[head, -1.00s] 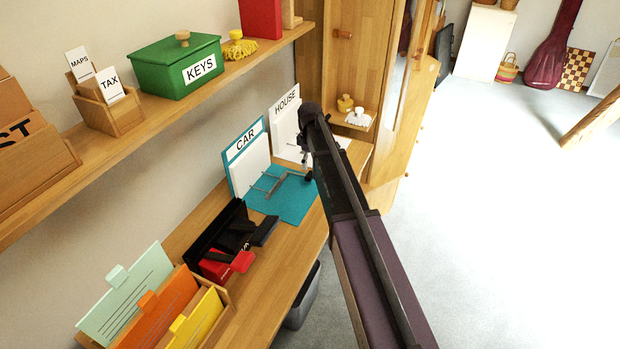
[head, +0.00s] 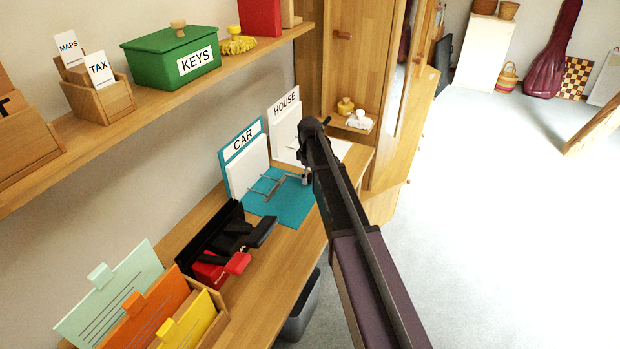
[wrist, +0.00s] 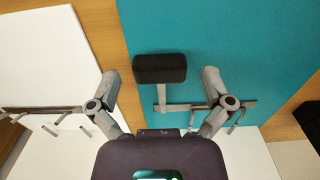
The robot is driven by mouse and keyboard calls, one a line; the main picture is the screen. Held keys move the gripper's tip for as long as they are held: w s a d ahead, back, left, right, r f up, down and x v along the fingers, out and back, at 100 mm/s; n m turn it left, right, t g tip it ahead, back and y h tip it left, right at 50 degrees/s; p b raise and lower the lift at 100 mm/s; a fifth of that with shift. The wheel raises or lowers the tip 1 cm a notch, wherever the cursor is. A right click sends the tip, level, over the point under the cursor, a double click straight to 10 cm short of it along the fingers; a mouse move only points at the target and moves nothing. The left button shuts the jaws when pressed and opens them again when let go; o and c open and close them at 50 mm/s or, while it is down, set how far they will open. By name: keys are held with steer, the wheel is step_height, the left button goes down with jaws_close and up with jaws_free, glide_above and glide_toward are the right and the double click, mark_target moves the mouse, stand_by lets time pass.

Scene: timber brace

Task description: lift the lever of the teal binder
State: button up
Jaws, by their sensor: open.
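The teal binder (head: 285,209) lies open on the desk, its upright cover labelled CAR and holding white paper. Its metal ring mechanism (head: 266,188) lies along the fold. In the wrist view, the binder's teal cover (wrist: 255,50) fills the upper right. The lever (wrist: 160,68) has a black block-shaped tab on a thin metal stem. My gripper (wrist: 159,72) is open, with one finger on each side of the tab and a clear gap to both. In the head view, my gripper (head: 306,178) is over the binder's right part and hides the lever's end.
A white binder labelled HOUSE (head: 284,118) stands just behind. Black and red office tools (head: 230,250) and a file holder with coloured folders (head: 150,310) are nearer on the desk (head: 272,275). The shelf (head: 150,115) overhangs at left. Open floor lies right.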

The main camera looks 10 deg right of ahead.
steer(key=c, duration=1.3)
